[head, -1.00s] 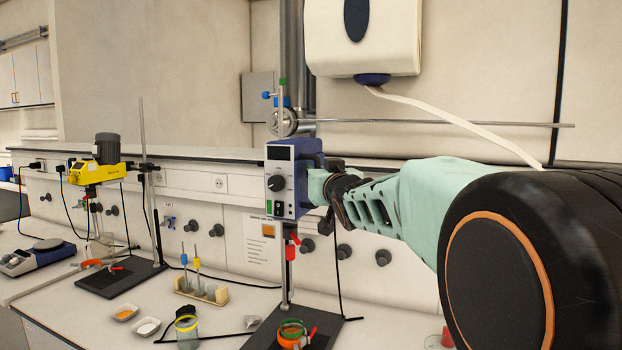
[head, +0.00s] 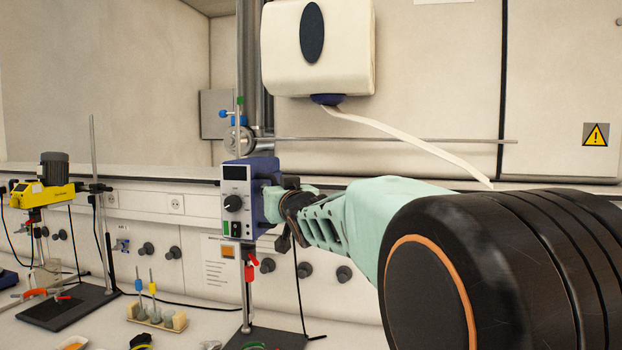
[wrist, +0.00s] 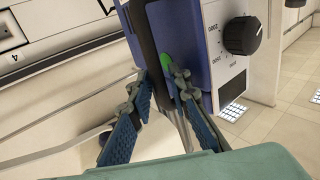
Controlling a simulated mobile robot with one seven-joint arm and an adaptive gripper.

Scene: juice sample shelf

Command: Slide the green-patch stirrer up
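The stirrer with the green patch is a blue box with a pale front panel and black knob (head: 237,203), mounted on an upright rod. The wrist view shows its blue side (wrist: 190,30) and the green patch (wrist: 166,60) close up. My gripper (wrist: 153,70) is at the stirrer's right side in the head view. Its two fingers stand apart with the housing's dark edge between their tips. One fingertip overlaps the green patch. Whether both fingers press on the housing is not clear. A second stirrer, yellow with a grey motor (head: 45,190), is at the left.
Below are a black stand base (head: 265,338), a rack with several coloured stirring tools (head: 157,318), and a green-rimmed vessel only partly in view. A thin horizontal bar (head: 400,140) runs behind and above my arm. A white dispenser (head: 330,45) hangs above with a paper strip.

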